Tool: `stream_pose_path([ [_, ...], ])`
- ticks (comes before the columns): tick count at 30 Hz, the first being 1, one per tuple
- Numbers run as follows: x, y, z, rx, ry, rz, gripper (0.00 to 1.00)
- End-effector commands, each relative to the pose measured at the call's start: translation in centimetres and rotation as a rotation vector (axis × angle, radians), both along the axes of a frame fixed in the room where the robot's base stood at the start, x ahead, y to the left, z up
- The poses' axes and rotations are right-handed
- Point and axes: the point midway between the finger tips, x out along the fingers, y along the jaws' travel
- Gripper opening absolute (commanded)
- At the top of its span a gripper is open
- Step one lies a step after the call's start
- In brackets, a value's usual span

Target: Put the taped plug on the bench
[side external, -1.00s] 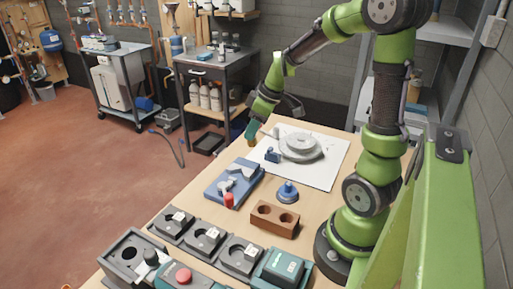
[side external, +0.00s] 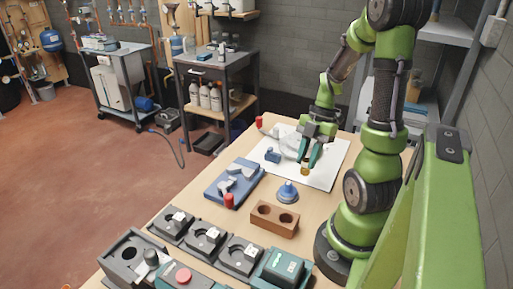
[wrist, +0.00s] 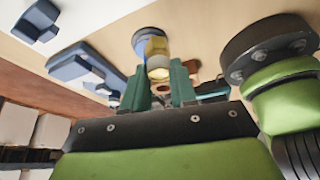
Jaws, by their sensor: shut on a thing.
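My gripper (side external: 307,158) is over the right part of the white sheet (side external: 335,150), fingers pointing down. It is shut on a small yellow-banded piece, which looks like the taped plug (side external: 305,169), held at the fingertips. In the wrist view the plug (wrist: 157,52) shows yellow with a pale end between the green fingers (wrist: 162,88). The bench (side external: 328,196) lies beneath. The plug looks raised above it, though the exact gap is hard to judge.
A blue knobbed piece (side external: 287,192) and a brown two-hole block (side external: 274,218) stand nearer the camera. A blue fixture (side external: 234,181), a small blue block (side external: 272,155) and red pieces (side external: 229,201) are to the left. Black fixtures (side external: 205,238) line the front. Bare wood surrounds the knobbed piece.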

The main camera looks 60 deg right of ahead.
Motion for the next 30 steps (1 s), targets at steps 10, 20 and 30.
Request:
stream_pose_path([
  [10, 0.0, 0.0, -4.5, 0.005, 0.002, -0.005, 0.0],
  [20, 0.0, 0.0, -6.0, -0.001, -0.001, -0.006, 0.0],
  [30, 0.0, 0.0, -6.3, -0.001, -0.001, -0.005, 0.48],
])
